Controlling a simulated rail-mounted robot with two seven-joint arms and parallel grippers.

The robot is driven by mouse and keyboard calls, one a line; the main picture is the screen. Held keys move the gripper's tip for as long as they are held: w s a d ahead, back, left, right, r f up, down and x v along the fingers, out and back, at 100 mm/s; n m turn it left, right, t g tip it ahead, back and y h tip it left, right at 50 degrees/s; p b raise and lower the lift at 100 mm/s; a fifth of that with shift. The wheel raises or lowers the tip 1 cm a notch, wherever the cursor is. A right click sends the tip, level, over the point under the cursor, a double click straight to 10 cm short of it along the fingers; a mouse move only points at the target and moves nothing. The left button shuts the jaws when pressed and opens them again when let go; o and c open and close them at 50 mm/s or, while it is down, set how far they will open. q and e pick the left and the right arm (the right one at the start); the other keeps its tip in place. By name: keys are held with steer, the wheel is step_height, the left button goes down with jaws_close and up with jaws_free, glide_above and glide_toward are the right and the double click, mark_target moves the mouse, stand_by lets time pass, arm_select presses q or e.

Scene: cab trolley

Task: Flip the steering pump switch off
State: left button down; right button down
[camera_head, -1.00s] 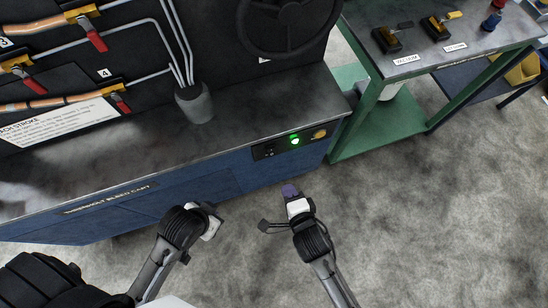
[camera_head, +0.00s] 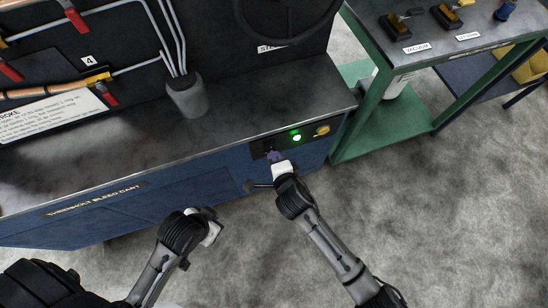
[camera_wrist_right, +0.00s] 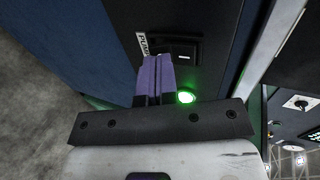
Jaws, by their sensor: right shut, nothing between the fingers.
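The steering pump switch (camera_wrist_right: 185,54) is a black rocker with a white mark, on a black panel next to a label reading "PUMP" in the right wrist view. A lit green lamp (camera_head: 296,138) sits beside it; it also glows in the right wrist view (camera_wrist_right: 185,97). My right gripper (camera_head: 273,156), with purple fingers, is shut and empty at the left part of the panel. Its fingertips (camera_wrist_right: 156,60) are close beside the switch; I cannot tell whether they touch. In the head view they hide the switch. My left gripper (camera_head: 213,222) hangs in front of the cart, its jaw opening unclear.
The panel is on the blue cart front (camera_head: 190,190), below the grey top edge. A yellow knob (camera_head: 322,130) is right of the lamp. A grey cup (camera_head: 187,97) stands on the cart top. A green table (camera_head: 420,110) stands at the right.

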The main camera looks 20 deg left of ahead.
steer(key=shift+w+a+f, duration=0.15)
steer(key=shift+w+a, duration=0.1)
steer(key=shift+w, duration=0.05)
steer(key=shift+w+a+r+t+y, duration=0.1)
steer(key=shift+r+t+y, duration=0.1)
steer(key=shift+r, duration=0.2)
steer(key=shift+a+r+t+y, duration=0.1)
steer(key=shift+r+y, duration=0.1)
steer(key=shift+r, duration=0.15)
stand_by(0.6)
